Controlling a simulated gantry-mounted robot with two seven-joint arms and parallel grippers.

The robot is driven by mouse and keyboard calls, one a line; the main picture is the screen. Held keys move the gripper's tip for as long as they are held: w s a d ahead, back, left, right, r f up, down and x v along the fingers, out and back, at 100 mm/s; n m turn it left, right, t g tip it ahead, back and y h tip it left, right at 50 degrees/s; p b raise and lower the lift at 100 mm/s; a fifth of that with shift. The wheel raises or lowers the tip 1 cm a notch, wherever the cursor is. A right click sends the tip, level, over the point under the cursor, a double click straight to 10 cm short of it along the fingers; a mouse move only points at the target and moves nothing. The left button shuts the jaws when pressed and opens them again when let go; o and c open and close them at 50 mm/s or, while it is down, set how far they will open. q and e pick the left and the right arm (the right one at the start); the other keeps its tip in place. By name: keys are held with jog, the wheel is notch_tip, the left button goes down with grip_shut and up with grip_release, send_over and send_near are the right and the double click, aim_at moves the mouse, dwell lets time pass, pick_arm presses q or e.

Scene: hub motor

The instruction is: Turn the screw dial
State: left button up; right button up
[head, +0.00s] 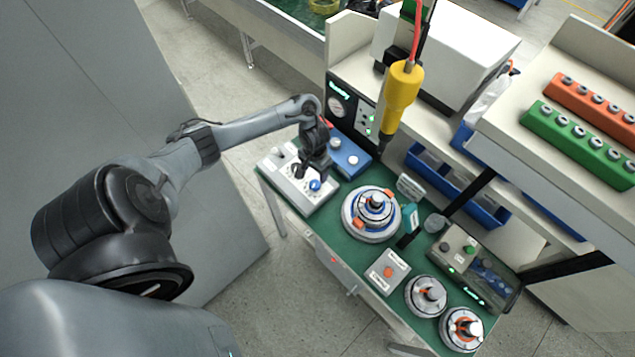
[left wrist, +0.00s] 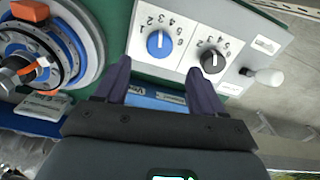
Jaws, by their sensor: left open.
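A white control box (head: 318,199) stands at the left end of the green bench. It carries a blue dial (head: 315,185) and a black dial; in the left wrist view the blue dial (left wrist: 159,44) and the black dial (left wrist: 212,61) sit side by side, each ringed by numbers. I cannot read which one is the screw dial. My left gripper (left wrist: 160,72) is open and empty over the box, pointing at the dials. The blue dial lies ahead between the fingertips, the black dial ahead of the right finger. The left gripper partly hides the box in the head view. My right gripper is not seen.
A blue box (head: 350,158) stands right beside the control box. A hub motor (head: 371,214) sits mid-bench, with smaller round hubs (head: 427,296) at the front right. A yellow screwdriver (head: 400,88) hangs above the bench.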

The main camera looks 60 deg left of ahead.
aim_at(315, 184)
pick_arm(q)
notch_tip(315, 184, down, 7)
jog(key=shift+r+b, duration=0.2)
jog(key=shift+b, duration=0.3)
jog(key=shift+f, duration=0.65)
jog(key=c, duration=1.1)
jog(key=shift+o, duration=0.2)
